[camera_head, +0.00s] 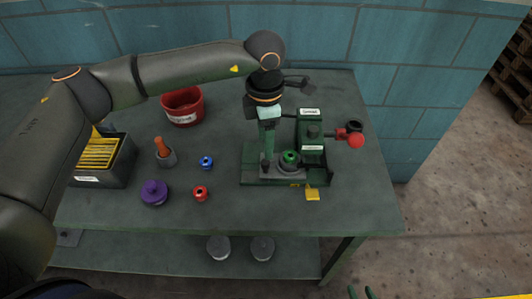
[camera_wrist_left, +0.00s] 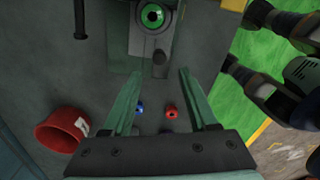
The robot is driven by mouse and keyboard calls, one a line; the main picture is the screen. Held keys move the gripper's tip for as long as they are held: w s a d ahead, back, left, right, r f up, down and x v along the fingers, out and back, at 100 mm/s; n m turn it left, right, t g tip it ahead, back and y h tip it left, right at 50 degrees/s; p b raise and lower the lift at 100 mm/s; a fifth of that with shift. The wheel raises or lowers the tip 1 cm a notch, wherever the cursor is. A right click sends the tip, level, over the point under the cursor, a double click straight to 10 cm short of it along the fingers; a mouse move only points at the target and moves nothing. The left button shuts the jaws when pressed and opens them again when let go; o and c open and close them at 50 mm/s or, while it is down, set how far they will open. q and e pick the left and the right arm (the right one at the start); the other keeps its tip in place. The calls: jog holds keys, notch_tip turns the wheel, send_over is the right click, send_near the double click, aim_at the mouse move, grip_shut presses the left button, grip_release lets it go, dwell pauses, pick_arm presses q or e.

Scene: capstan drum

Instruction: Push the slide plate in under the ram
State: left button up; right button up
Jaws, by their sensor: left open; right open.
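The green press (camera_head: 312,116) stands at the right of the table. Its grey slide plate (camera_head: 290,173) carries a round green piece (camera_head: 289,158) and sits in front of the press column; its left part is partly hidden by my gripper. My left gripper (camera_head: 267,155) points down at the left end of the plate. In the left wrist view its fingers (camera_wrist_left: 159,72) are open, with the plate's dark knob (camera_wrist_left: 160,58) just beyond and between the tips; contact is unclear. The ram's underside is hidden. My right gripper (camera_head: 361,292) shows only as green fingertips at the bottom edge, open.
A red ball handle (camera_head: 355,140) sticks out right of the press. A red pot (camera_head: 183,106), a purple knobbed piece (camera_head: 154,192), a blue piece (camera_head: 206,162), a red piece (camera_head: 200,193) and a dark bin (camera_head: 104,165) stand left.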

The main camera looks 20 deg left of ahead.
aim_at(266, 162)
pick_arm(q)
notch_tip(266, 162, down, 7)
jog(key=shift+r+p, duration=0.1)
jog(key=shift+p, duration=0.35)
jog(key=shift+w, duration=0.1)
grip_shut()
jog(key=shift+d, duration=0.1)
dwell(1.0)
